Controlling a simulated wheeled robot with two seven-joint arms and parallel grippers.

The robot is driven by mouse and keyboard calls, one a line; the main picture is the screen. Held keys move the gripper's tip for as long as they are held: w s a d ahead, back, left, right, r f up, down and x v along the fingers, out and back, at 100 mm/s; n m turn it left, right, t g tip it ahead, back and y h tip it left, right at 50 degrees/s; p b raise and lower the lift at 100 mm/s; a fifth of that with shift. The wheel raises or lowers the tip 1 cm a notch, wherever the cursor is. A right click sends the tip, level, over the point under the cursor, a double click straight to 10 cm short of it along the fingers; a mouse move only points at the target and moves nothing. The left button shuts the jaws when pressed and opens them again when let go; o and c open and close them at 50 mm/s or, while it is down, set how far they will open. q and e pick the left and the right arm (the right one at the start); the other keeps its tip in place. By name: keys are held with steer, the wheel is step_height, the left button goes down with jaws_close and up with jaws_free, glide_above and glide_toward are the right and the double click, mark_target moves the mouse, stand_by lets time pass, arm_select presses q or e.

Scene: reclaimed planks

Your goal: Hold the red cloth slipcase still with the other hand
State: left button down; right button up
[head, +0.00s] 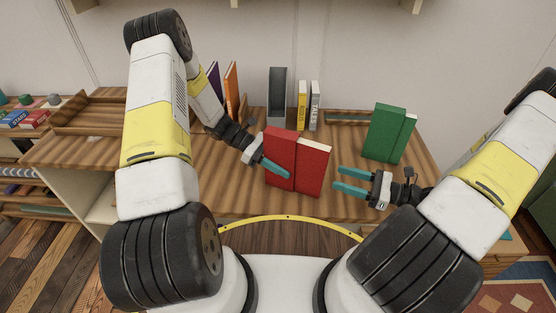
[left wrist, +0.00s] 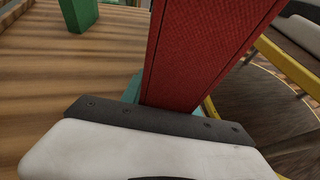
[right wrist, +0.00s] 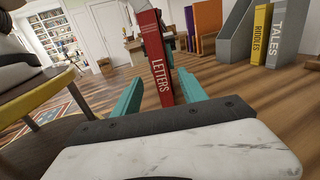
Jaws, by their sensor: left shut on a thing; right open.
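The red cloth slipcase (head: 281,148) stands upright on the plank desk, with a lighter red book part (head: 314,168) showing on its right. The right wrist view shows a red spine (right wrist: 160,70) lettered LETTERS, facing my right gripper. My left gripper (head: 273,166) is shut on the slipcase from the left, one teal finger across its front. In the left wrist view its red woven cloth (left wrist: 205,50) rises from the jaws; the far finger is mostly hidden. My right gripper (head: 351,180) is open and empty, to the right of the red book, fingers pointing at it and apart from it.
A green book in a case (head: 388,134) stands behind my right gripper. A wooden tray (head: 90,112) lies left. Bare desk surrounds the slipcase.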

mark_target(307, 166)
steer(key=x, duration=1.1)
steer(key=shift+a, duration=0.35)
jaws_close()
steer(key=shift+r, duration=0.2)
stand_by(0.4)
steer(key=shift+a, duration=0.1)
